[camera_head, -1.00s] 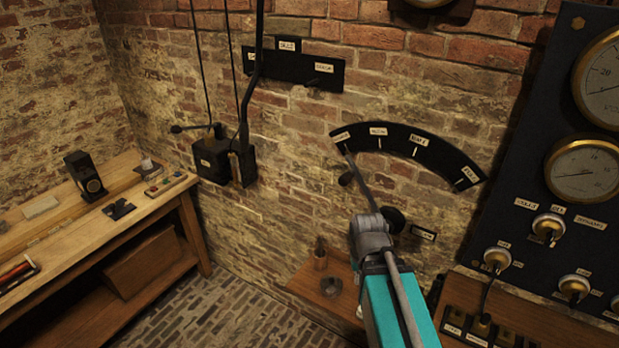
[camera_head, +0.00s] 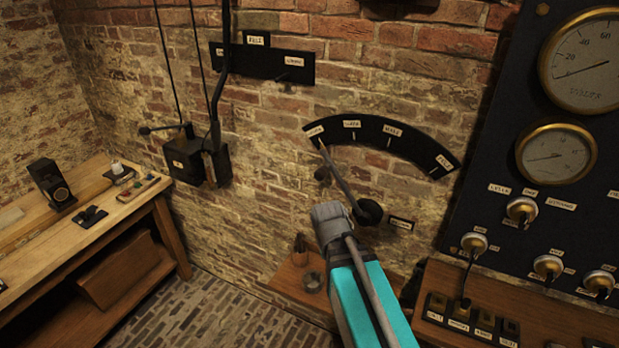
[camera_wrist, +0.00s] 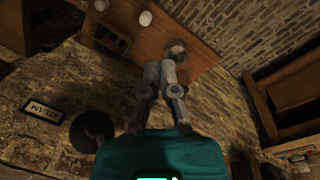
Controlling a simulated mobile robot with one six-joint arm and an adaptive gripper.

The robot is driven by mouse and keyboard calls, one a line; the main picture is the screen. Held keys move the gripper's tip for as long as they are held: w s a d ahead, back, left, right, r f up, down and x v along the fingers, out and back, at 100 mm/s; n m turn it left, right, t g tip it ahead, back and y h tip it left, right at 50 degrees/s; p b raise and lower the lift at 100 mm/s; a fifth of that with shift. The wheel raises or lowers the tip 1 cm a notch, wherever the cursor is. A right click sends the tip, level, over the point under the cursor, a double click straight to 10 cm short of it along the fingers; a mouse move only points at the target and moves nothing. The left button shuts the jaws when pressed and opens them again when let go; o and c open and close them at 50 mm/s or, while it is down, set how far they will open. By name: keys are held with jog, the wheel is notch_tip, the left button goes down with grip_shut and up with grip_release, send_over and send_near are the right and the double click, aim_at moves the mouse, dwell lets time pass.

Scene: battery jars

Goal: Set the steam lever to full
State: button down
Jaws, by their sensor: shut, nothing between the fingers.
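The steam lever (camera_head: 341,178) is a thin dark rod on the brick wall, running up and left from a round black hub (camera_head: 368,211). Its upper end stands by the leftmost label of a black arc scale (camera_head: 382,131). The rightmost label (camera_head: 444,162) appears to read FULL. A small STEAM plate sits right of the hub and also shows in the wrist view (camera_wrist: 43,110). My gripper (camera_wrist: 161,68) is shut and empty, near the wall beside the black hub (camera_wrist: 92,130). My wrist hides its fingers in the head view.
A dark gauge panel (camera_head: 480,215) with plugs stands at the right, above a wooden shelf (camera_head: 560,320). A low wooden shelf (camera_head: 283,283) with small pots lies below the lever. A workbench (camera_head: 130,207) is at the left. A black switch box (camera_head: 195,160) hangs left of the lever.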

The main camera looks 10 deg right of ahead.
jog(key=w+a+r+n+t+h+b, duration=0.1)
jog(key=w+n+h+b, duration=0.1)
jog(key=w+h, duration=0.4)
jog(key=w+a+r+n+t+h+b, duration=0.1)
jog(key=w+a+r+h+b, duration=0.15)
jog(key=w, duration=0.55)
jog(key=w+a+r+t+h+b, duration=0.1)
jog(key=w+a+r+t+h, duration=0.1)
jog(key=w+a+r+h, duration=0.2)
jog(key=w+a+r+n+t+h+b, duration=0.1)
jog(key=w+a+r+h, duration=0.3)
jog(key=a, duration=0.5)
jog(key=shift+r+t+b, duration=0.4)
jog(key=shift+r, duration=0.1)
jog(key=shift+d, duration=0.1)
jog(key=s+p+x, duration=0.1)
jog(key=s+x, duration=0.1)
jog(key=x, duration=1)
jog(key=shift+s+d+r, duration=0.2)
jog(key=shift+d+r, duration=0.15)
jog(key=shift+d, duration=0.35)
